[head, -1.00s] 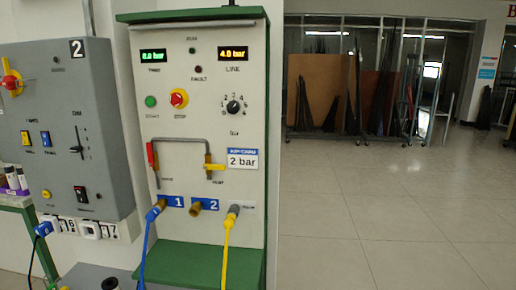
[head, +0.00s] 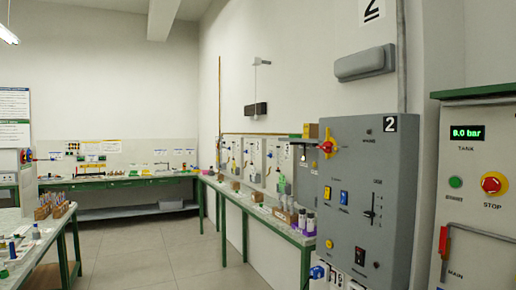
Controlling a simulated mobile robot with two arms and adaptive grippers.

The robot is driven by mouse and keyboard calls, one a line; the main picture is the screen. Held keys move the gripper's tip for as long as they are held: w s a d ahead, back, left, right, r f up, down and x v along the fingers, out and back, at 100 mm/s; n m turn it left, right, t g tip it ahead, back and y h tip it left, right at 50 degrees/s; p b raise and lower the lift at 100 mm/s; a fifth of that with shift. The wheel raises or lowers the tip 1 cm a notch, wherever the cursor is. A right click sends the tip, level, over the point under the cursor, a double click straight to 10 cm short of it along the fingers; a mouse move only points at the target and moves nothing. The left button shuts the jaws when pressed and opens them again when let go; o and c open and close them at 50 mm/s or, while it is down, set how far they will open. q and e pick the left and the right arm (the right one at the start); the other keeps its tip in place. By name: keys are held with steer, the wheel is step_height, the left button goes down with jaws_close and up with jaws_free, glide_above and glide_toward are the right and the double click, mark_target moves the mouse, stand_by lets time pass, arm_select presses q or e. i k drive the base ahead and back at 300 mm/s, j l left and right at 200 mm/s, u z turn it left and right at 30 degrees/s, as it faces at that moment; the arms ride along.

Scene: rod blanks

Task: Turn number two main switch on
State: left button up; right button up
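The grey number two panel (head: 367,205) hangs on the wall at right of centre in the head view, with a "2" label at its top right corner. Its main switch is a red rotary handle on a yellow plate (head: 328,144) at the panel's upper left edge. I see it at an angle and cannot tell its position. Neither of my grippers is in view.
A pale compressor panel (head: 482,185) with a green top stands at the right, its tank display lit at 9.0 bar. A green-edged bench (head: 262,212) runs along the wall. Another bench (head: 30,238) stands at left. Open floor (head: 165,262) lies between them.

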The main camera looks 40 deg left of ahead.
mark_target(327, 147)
steer(key=u, duration=0.8)
